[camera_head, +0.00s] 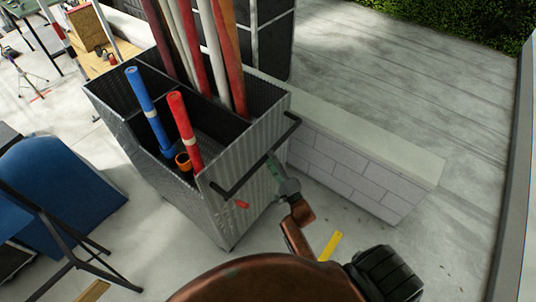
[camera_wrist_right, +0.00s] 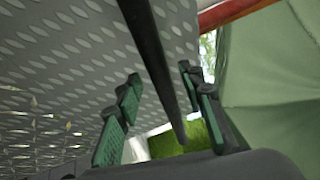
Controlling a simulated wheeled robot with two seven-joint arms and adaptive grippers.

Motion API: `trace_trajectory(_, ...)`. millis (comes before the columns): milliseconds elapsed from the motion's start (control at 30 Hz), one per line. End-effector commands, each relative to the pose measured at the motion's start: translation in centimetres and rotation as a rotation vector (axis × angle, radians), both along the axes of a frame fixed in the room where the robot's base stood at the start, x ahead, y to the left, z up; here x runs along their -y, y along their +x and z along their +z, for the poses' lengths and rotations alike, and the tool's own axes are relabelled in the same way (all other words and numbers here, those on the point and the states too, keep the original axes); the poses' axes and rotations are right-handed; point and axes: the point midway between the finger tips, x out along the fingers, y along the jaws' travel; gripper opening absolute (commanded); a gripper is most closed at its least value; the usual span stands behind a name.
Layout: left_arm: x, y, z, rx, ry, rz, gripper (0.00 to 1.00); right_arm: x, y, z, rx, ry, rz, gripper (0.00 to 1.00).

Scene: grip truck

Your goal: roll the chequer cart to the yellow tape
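The chequer cart (camera_head: 262,190) is a grey diamond-plate metal bin with poles and tubes standing in it, left of centre in the head view. A black handle bar (camera_head: 243,178) runs along its near right side. My right gripper (camera_head: 275,165) is at this bar. In the right wrist view the gripper (camera_wrist_right: 159,78) is open, with its green-padded fingers on either side of the bar (camera_wrist_right: 154,55) and gaps visible. The cart's plate (camera_wrist_right: 60,60) fills that view's left. A strip of yellow tape (camera_head: 330,246) lies on the floor right of the cart, partly hidden by my arm. My left gripper is out of view.
A low white block wall (camera_head: 350,170) stands close to the cart's right side. A blue object (camera_head: 55,190) and a black folding stand (camera_head: 70,240) are at the left. Dark panels (camera_head: 270,40) stand behind the cart. Open concrete floor (camera_head: 400,60) lies beyond the wall.

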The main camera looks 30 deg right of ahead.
Motion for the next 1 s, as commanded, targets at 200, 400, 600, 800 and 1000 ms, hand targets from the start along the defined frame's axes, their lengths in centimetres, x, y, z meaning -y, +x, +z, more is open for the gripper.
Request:
trace_trajectory(200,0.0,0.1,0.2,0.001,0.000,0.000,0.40,0.0,2.6,0.5,-0.001,0.001,0.000,0.36)
trace_trajectory(400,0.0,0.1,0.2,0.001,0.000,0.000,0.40,0.0,3.2,0.5,-0.002,0.000,-0.001,0.36)
trace_trajectory(600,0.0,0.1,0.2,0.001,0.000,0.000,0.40,0.0,3.2,0.5,-0.002,0.000,-0.001,0.34)
trace_trajectory(800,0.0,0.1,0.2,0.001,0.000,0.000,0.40,0.0,3.1,0.5,-0.002,0.000,-0.001,0.20)
trace_trajectory(1000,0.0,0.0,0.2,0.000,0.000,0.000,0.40,0.0,3.1,0.5,-0.002,0.000,0.000,0.06)
